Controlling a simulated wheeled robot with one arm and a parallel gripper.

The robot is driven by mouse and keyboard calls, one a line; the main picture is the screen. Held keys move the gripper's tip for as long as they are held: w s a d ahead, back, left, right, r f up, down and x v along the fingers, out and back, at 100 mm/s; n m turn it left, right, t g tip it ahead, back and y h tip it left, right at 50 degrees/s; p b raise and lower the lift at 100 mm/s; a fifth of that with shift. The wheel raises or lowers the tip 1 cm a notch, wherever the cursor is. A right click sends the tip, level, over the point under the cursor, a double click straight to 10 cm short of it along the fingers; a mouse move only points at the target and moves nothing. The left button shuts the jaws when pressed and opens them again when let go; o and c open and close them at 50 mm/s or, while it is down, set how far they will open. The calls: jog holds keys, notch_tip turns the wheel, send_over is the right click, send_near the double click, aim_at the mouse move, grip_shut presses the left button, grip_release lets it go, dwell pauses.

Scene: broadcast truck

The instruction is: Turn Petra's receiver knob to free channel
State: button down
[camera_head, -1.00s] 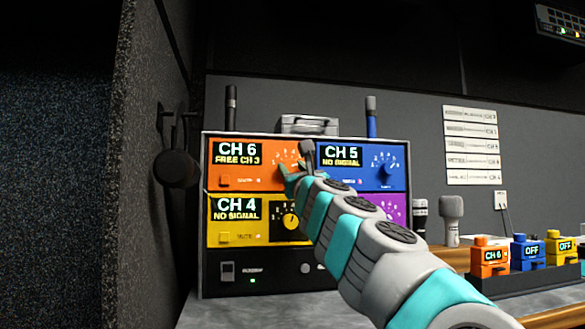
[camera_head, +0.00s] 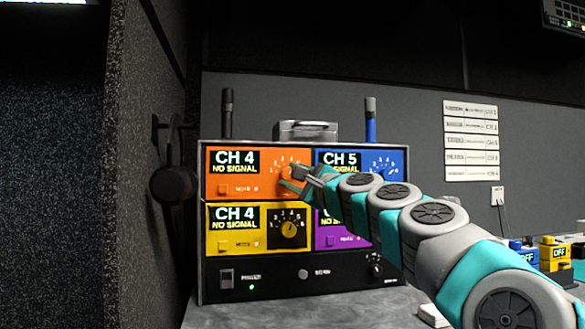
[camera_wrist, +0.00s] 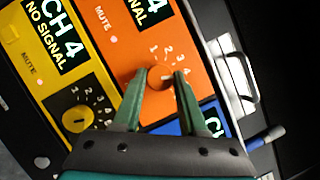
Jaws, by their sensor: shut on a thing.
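The orange receiver (camera_head: 225,187) is at the upper left of the rack; its display reads CH 4, NO SIGNAL. Its round orange knob (camera_wrist: 160,79) sits on a dial with white numbers. My gripper (camera_wrist: 159,76) is shut on this knob, a finger on each side; in the head view my gripper (camera_head: 297,182) partly hides knob and dial. Below, the yellow receiver (camera_head: 222,238) reads CH 4, NO SIGNAL. The blue receiver (camera_head: 390,160) at upper right reads CH 5. The purple receiver (camera_head: 330,237) is mostly behind my arm. Which one is Petra's I cannot read.
A metal case (camera_head: 305,131) and two handheld microphones, one black (camera_head: 227,113) and one blue (camera_head: 371,120), are on top of the rack. Headphones (camera_head: 172,185) hang at left. Wall labels (camera_head: 470,140) are too blurred to read fully. Small coloured boxes (camera_head: 555,255) stand at right.

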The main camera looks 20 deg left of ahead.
jog(key=n+g+p, duration=0.1)
jog(key=n, duration=0.2)
jog(key=n+g+h+p, duration=0.1)
jog(key=n, duration=0.3)
jog(key=shift+r, duration=0.1)
dwell(0.5)
jog(key=shift+c, duration=2.2)
grip_release()
jog(key=shift+r, duration=0.1)
jog(key=b+v, duration=0.1)
jog(key=v, duration=0.6)
jog(key=shift+s+d, duration=0.2)
jog(key=shift+d, duration=0.15)
